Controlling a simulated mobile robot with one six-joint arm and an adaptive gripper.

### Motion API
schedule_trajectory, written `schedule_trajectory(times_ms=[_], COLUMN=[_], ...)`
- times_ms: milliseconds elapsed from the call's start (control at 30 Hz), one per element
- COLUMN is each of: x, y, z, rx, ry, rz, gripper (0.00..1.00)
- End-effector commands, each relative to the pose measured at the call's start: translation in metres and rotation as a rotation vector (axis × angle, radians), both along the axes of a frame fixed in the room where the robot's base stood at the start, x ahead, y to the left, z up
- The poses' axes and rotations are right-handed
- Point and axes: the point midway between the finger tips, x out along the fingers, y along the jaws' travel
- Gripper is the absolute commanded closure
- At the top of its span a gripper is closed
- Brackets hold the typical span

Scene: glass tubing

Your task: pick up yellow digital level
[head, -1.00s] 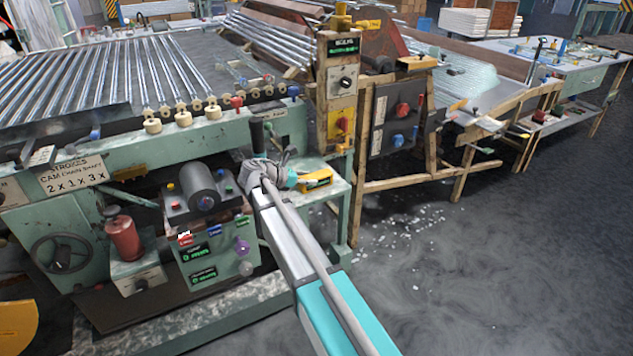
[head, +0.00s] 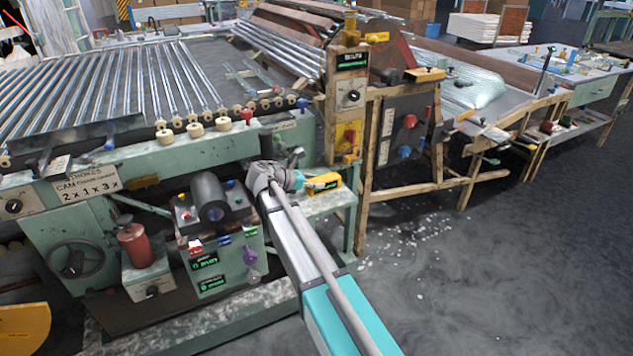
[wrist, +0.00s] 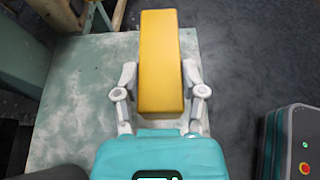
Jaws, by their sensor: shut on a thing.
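The yellow digital level (head: 323,184) is at the small green side shelf of the machine, in the middle of the head view. In the wrist view the level (wrist: 160,58) is a long yellow block, pointing away from me between my fingers. My gripper (wrist: 160,92) is shut on the near part of the level, one finger on each side. In the head view my gripper (head: 300,180) is at the level's left end, partly hidden by the wrist. I cannot tell whether the level touches the shelf.
The green shelf (wrist: 75,95) lies below the level, with bare worn top around it. A control box with a dark cylinder (head: 208,195) stands left of my arm. A wooden frame (head: 366,190) and a post with a display (head: 349,95) stand close behind and right.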

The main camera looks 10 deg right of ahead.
Motion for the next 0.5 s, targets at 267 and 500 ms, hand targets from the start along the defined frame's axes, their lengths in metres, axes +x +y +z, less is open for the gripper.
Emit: schedule_trajectory(times_ms=[267,500], x=[-0.03,-0.058], y=[0.006,0.012], z=[0.039,0.066], rx=[-0.001,-0.001], ry=[0.0,-0.001], rz=[0.001,0.001], gripper=[1.0,1.0])
